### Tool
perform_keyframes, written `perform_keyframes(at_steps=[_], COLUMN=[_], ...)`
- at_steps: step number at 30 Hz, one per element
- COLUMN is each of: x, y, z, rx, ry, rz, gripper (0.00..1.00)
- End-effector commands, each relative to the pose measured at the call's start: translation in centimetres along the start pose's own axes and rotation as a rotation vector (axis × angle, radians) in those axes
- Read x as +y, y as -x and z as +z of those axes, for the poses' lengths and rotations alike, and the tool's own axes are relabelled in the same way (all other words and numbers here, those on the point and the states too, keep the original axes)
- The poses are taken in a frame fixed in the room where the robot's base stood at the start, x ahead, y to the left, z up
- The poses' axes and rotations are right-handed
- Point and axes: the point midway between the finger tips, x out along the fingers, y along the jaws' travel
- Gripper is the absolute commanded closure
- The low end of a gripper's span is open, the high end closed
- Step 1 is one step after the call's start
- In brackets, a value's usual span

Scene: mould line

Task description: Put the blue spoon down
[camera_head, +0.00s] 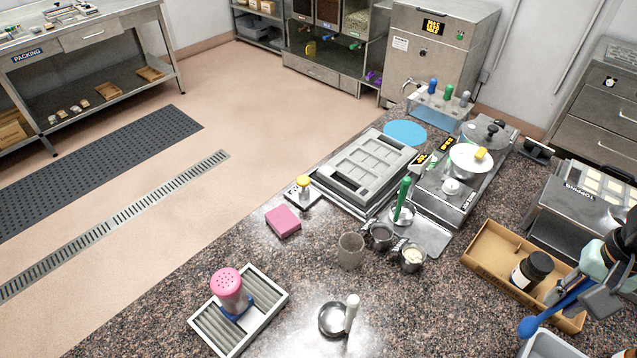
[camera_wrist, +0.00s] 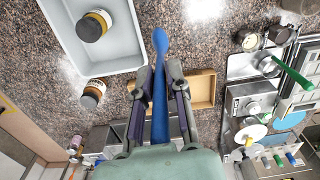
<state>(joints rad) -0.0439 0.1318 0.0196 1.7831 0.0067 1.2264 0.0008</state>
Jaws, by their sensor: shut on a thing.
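The blue spoon (camera_head: 566,305) is in my gripper (camera_head: 594,296), at the lower right of the head view. Its bowl points down-left, beside the tan tray and the white bin. In the wrist view the spoon (camera_wrist: 160,45) stands out beyond the fingertips, bowl outward, over speckled counter. My gripper (camera_wrist: 158,78) is shut on its handle, with one finger on each side. The spoon looks held above the counter; the exact height cannot be told.
A tan tray (camera_head: 480,255) holds a dark jar (camera_head: 533,268). A white bin (camera_head: 552,345) is near the spoon; in the wrist view the bin (camera_wrist: 115,62) holds a jar, with another jar (camera_wrist: 93,92) outside. Counter left of the tray (camera_head: 420,315) is clear.

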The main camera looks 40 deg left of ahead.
Motion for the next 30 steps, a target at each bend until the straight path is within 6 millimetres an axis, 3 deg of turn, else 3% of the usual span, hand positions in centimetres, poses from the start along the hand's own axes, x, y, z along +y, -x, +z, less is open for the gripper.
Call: perform_keyframes(at_steps=[4,7,12,15,17,22,27,30], x=[-6.2,-11.8,-20.2,-23.6,-25.3,-29.3,-30.8,-30.9], y=[-0.5,-0.9,-1.6,-2.0,-2.7,-7.8,-11.8,-13.2], z=[0.8,2.5,7.7,11.0,13.0,20.0,27.0,29.8], rx=[-0.002,-0.003,-0.003,-0.001,-0.006,-0.01,-0.006,-0.004], ry=[0.177,0.343,0.627,0.763,0.841,1.105,1.343,1.437], rz=[-0.001,-0.002,-0.001,-0.001,0.002,0.004,0.004,0.002], gripper=[1.0,1.0,1.0,1.0,1.0,1.0,1.0,1.0])
